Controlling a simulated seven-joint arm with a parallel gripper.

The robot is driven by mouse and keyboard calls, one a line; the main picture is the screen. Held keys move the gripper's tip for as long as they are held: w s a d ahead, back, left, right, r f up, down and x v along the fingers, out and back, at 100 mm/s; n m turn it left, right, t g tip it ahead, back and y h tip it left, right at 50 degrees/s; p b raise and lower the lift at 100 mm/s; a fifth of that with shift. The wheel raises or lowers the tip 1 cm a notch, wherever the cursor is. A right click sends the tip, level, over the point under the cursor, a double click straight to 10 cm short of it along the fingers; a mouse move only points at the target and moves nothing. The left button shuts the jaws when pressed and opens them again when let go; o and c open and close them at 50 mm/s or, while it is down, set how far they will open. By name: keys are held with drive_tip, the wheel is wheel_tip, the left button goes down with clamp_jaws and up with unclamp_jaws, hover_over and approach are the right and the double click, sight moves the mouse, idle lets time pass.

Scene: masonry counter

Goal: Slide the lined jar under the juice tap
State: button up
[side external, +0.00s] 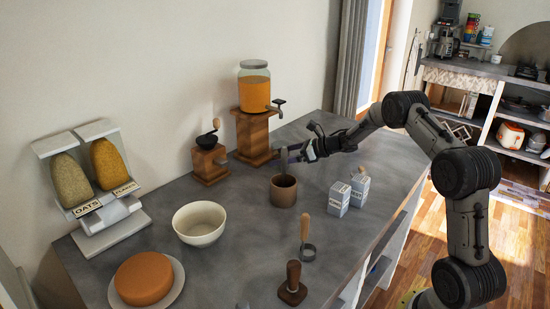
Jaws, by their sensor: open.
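The juice dispenser (254,93) is a clear vessel of orange juice on a wooden stand (253,138) at the back of the counter. Its dark tap (276,105) sticks out to the right. A brown jar (284,192) stands upright on the counter, in front and to the right of the stand, not below the tap. Lines on it are too small to make out. My gripper (291,154) is open, just above and behind the jar's rim. A thin upright grey piece shows at the rim; I cannot tell whether it touches the jar.
Two pale cartons (340,198) stand right of the jar. A wooden grinder (209,160) stands left of the stand. A cream bowl (199,223), an orange cake (144,278) and two wooden-handled tools (306,240) lie nearer. A cereal dispenser (86,180) is at far left.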

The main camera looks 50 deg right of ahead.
drive_tip(key=v, duration=1)
drive_tip(key=shift+s+r, duration=0.15)
drive_tip(key=shift+r, duration=0.3)
wheel_tip(320, 180, up, 13)
drive_tip(key=w+a+m+t+h, duration=0.1)
drive_tip(key=w+a+m+h, duration=0.1)
drive_tip(key=m+h, duration=0.65)
drive_tip(key=s+a+r+m+g+h, duration=0.1)
drive_tip(key=s+a+r+m, duration=0.6)
drive_tip(key=m, duration=0.8)
drive_tip(key=s+a+f+m+g+y, duration=0.1)
drive_tip(key=s+a+f+m+g, duration=0.1)
drive_tip(key=s+a+m, duration=0.3)
drive_tip(key=s+a+f+m+g+y, duration=0.1)
drive_tip(key=s+a+f+m, duration=0.3)
drive_tip(key=s, duration=1)
drive_tip(key=s+a+f+m+g+y, duration=0.2)
drive_tip(key=s+a+f+m+g, duration=0.2)
drive_tip(key=s+a+m, duration=0.3)
drive_tip(key=shift+s+m, duration=0.55)
drive_tip(key=shift+s, duration=0.65)
